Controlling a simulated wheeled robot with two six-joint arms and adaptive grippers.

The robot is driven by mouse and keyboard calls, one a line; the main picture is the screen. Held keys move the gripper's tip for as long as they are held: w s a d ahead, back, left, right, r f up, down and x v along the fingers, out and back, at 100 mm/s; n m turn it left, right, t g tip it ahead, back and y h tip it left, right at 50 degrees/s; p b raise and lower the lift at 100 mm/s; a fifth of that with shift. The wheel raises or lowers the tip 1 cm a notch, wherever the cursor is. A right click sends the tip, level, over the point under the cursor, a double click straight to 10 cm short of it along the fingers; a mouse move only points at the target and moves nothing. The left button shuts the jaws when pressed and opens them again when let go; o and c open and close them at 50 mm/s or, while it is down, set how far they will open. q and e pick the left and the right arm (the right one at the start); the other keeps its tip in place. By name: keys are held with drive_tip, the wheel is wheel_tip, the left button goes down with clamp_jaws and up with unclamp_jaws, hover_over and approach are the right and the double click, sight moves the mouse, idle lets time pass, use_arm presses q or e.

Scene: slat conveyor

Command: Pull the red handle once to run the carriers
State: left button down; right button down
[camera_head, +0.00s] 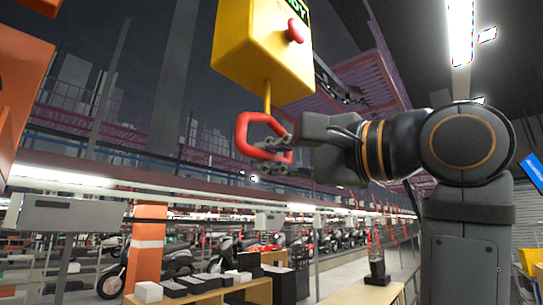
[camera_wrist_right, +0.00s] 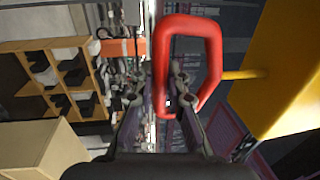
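The red handle (camera_head: 243,132) is a closed loop hanging on a short yellow rod below a yellow box (camera_head: 262,50). My right gripper (camera_head: 272,154) is at the handle's lower bar, with one finger at the loop's opening and the other below it. In the right wrist view the red handle (camera_wrist_right: 213,60) stands ahead of my right gripper (camera_wrist_right: 157,88). Its near end lies between the two spread fingers, and there is a visible gap beside the bar. The fingers look open. My left gripper is in neither view.
The yellow box carries a red button (camera_head: 296,31) and a green sign. An orange post (camera_head: 147,245), a wooden shelf unit with boxes (camera_head: 200,298) and several scooters stand below. An overhead rail (camera_head: 110,183) crosses behind the handle. Orange panels are at the left edge.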

wheel_tip(320, 180, down, 6)
drive_tip(key=b, duration=0.5)
drive_tip(key=shift+b, duration=0.3)
wheel_tip(320, 180, up, 6)
drive_tip(key=p, duration=0.5)
drive_tip(key=c, duration=1.3)
unclamp_jaws()
